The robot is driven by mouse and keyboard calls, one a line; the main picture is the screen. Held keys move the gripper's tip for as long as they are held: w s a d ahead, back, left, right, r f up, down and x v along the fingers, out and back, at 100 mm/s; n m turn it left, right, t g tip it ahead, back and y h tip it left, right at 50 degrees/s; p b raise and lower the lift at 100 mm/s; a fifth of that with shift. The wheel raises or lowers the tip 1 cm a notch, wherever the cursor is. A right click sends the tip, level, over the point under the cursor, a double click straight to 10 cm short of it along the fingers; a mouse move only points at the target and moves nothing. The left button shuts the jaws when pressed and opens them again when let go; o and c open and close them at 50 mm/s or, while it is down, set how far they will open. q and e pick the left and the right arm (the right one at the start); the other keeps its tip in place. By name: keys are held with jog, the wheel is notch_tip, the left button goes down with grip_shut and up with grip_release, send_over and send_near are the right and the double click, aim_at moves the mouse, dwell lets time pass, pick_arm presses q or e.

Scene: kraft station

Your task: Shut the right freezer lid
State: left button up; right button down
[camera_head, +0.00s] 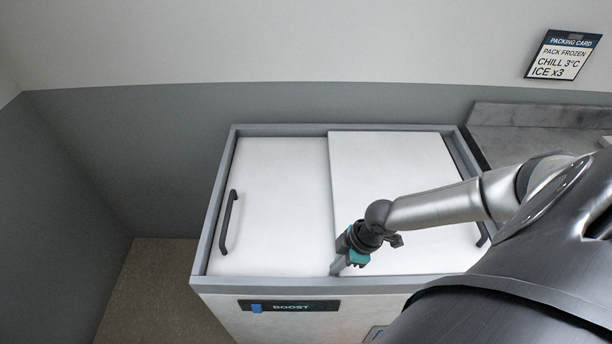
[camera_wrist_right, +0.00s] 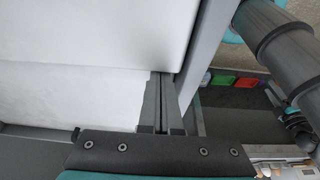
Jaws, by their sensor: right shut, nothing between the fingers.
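The freezer (camera_head: 212,200) has two white lids side by side. The right lid (camera_head: 385,165) lies slightly above the left lid (camera_head: 275,200), with its left edge near the freezer's middle. A narrow dark strip shows between the right lid and the right rim. Its dark handle (camera_head: 483,236) is mostly hidden by my right arm. My right gripper (camera_head: 340,266) is shut and empty, pointing down at the near end of the right lid's left edge. In the wrist view its fingers (camera_wrist_right: 163,108) are together, close to a lid edge and the rim; I cannot tell if they touch. My left gripper is out of view.
The left lid has a dark handle (camera_head: 229,222) at its left side. A grey marbled counter (camera_head: 510,140) stands right of the freezer. A packing card (camera_head: 564,55) hangs on the back wall. Open floor (camera_head: 150,290) lies left of the freezer.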

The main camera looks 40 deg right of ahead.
jog(key=s+d, duration=0.1)
jog(key=d, duration=0.1)
jog(key=s+d+b, duration=0.1)
jog(key=s+d, duration=0.1)
jog(key=shift+f, duration=0.15)
jog(key=shift+s+d, duration=0.3)
jog(key=shift+d, duration=0.05)
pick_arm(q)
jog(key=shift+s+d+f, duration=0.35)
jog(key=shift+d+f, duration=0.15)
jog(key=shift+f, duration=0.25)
pick_arm(e)
jog(key=shift+d, duration=0.1)
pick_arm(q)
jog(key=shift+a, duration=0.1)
pick_arm(e)
jog(key=shift+s+d, duration=0.15)
pick_arm(q)
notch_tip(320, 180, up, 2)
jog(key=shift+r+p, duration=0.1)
jog(key=shift+p, duration=0.9)
pick_arm(e)
jog(key=v, duration=1.5)
jog(key=shift+a+r, duration=0.25)
jog(key=shift+a, duration=0.1)
